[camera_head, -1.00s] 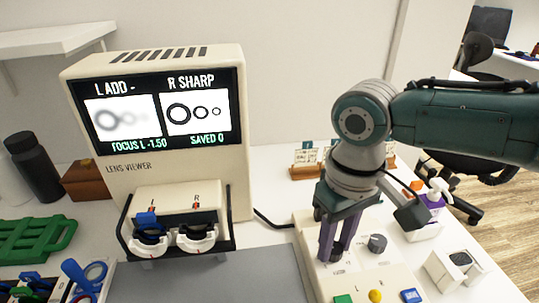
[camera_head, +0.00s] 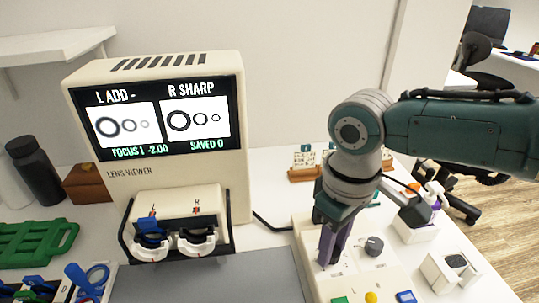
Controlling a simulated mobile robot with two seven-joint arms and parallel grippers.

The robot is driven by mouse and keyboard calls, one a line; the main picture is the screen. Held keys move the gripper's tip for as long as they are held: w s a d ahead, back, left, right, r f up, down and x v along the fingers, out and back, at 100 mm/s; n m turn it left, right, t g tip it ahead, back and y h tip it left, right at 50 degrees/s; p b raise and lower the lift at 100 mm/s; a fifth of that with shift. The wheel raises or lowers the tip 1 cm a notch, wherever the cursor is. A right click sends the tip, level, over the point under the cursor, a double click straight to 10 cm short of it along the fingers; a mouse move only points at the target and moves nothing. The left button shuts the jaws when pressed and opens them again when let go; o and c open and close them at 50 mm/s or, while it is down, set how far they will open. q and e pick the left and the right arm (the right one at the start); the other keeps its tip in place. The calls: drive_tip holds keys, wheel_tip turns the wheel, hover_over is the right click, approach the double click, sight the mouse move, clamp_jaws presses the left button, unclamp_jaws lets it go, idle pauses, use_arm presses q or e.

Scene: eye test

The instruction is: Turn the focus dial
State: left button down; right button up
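The lens viewer (camera_head: 158,160) stands at the left. Its screen (camera_head: 155,118) reads "L ADD -", "R SHARP", "FOCUS L -2.00" and "SAVED 0". The left rings on it look slightly blurred, the right rings sharp. The control box (camera_head: 310,255) sits at the right front. My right gripper (camera_head: 332,258) points down at the box's left dial position, its purple-sided fingers close together around that spot. The left dial itself is hidden by the fingers. The dark right dial (camera_head: 373,246) stands free beside it. My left gripper is not in view.
Green (camera_head: 340,300), yellow (camera_head: 371,297) and blue (camera_head: 406,297) buttons line the box's front. A lens holder (camera_head: 178,232) with a blue-tabbed lens is below the screen.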

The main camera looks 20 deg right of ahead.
drive_tip(key=o, duration=0.5)
drive_tip(key=shift+c, duration=0.2)
wheel_tip(320, 180, up, 10)
drive_tip(key=p, duration=0.2)
drive_tip(key=shift+p, duration=0.3)
